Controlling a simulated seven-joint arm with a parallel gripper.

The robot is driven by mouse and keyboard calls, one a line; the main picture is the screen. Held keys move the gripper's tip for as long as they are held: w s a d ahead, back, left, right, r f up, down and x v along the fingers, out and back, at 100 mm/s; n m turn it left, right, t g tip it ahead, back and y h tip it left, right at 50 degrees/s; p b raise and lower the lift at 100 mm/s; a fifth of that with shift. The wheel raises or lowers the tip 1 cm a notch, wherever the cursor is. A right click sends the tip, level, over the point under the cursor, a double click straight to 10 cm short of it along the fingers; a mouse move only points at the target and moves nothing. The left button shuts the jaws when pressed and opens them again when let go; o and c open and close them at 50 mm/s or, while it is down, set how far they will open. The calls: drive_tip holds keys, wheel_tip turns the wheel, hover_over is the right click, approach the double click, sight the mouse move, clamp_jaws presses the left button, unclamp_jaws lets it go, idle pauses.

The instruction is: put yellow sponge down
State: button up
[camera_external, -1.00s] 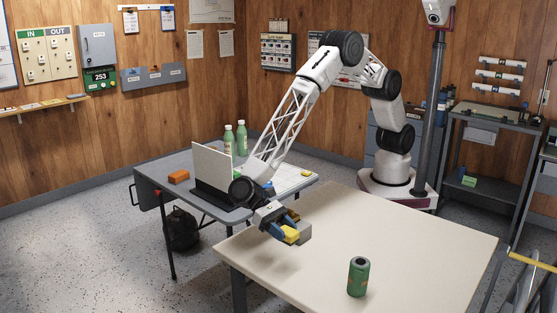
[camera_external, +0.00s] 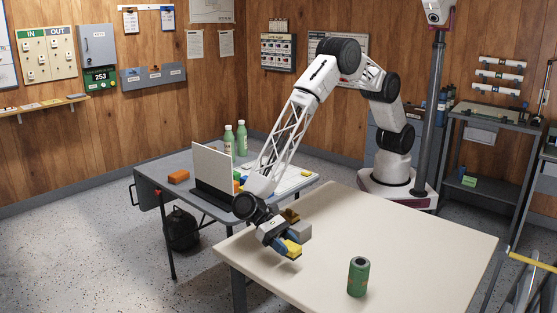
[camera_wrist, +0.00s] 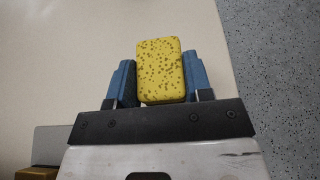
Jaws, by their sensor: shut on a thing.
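The yellow sponge (camera_external: 292,249) is between the blue fingers of my gripper (camera_external: 286,245), over the near left part of the cream table (camera_external: 400,240). The wrist view shows the speckled sponge (camera_wrist: 160,68) upright between both fingers (camera_wrist: 160,85), which press on its sides. My gripper is shut on it. The sponge looks low over the tabletop; I cannot tell whether it touches.
A grey block (camera_external: 301,231) and a brownish-yellow thing (camera_external: 290,214) are close behind my gripper. A green can (camera_external: 358,277) stands at the table's front. The table's left edge is near. The middle and right of the table are clear.

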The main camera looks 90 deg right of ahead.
sight(286, 265)
drive_tip(key=shift+f, duration=0.5)
drive_tip(key=shift+f, duration=0.1)
drive_tip(key=shift+f, duration=1.8)
drive_tip(key=shift+f, duration=0.1)
drive_tip(key=o, duration=0.9)
drive_tip(key=shift+w+d+r, duration=0.1)
drive_tip(key=shift+r, duration=0.1)
drive_tip(key=v, duration=1.1)
drive_tip(key=shift+w+d+r, duration=0.15)
drive_tip(key=shift+w+d, duration=0.05)
